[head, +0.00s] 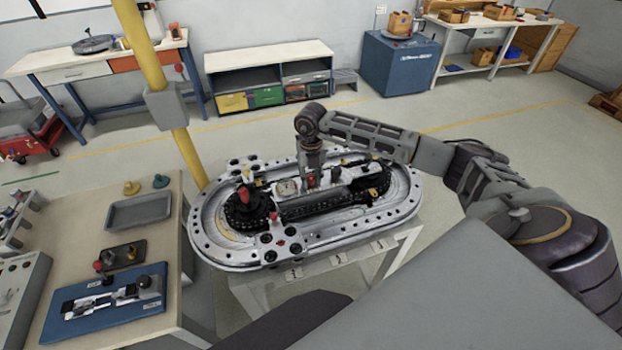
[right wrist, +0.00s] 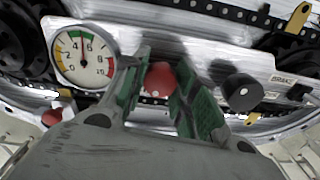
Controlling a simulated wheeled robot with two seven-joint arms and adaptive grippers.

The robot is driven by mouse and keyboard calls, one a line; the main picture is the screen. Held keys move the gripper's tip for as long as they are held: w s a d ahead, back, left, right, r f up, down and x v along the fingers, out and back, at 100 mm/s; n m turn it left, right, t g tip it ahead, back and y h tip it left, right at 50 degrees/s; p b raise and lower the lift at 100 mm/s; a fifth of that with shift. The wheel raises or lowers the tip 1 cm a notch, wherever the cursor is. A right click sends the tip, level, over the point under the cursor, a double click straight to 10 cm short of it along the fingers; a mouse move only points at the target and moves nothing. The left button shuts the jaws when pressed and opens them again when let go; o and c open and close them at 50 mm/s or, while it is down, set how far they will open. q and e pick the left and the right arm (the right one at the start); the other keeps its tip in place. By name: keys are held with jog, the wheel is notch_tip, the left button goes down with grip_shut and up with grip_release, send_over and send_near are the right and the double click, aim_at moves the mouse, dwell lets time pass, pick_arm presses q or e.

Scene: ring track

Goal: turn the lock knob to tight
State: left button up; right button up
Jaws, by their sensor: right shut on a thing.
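My right gripper (head: 311,182) reaches down to the ring track's middle panel. In the right wrist view its green-padded fingers (right wrist: 166,88) are shut on a red round knob (right wrist: 160,80), one finger on each side. The knob has a small pale mark low on its face. A black knob (right wrist: 241,92) stands apart to the right, beside a small label (right wrist: 283,80). I cannot read which knob is marked as the lock. A dial gauge (right wrist: 84,57) with coloured bands sits to the left, its needle pointing up. My left gripper is not in view.
The oval metal track (head: 222,250) stands on a pale frame, with dark chain and sprockets around the panel. A yellow post (head: 150,65) rises behind it at left. A bench (head: 165,225) with a grey tray (head: 139,211) and a blue board (head: 75,325) is at left.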

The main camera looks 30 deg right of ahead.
jog(key=m+b, duration=0.1)
jog(key=m, duration=0.5)
jog(key=shift+m+b, duration=0.35)
jog(key=shift+m, duration=0.05)
jog(key=m, duration=0.3)
jog(key=shift+m, duration=0.4)
jog(key=shift+w+m+b, duration=0.1)
jog(key=shift+m+b, duration=0.2)
jog(key=shift+m, duration=1.5)
jog(key=o, duration=1)
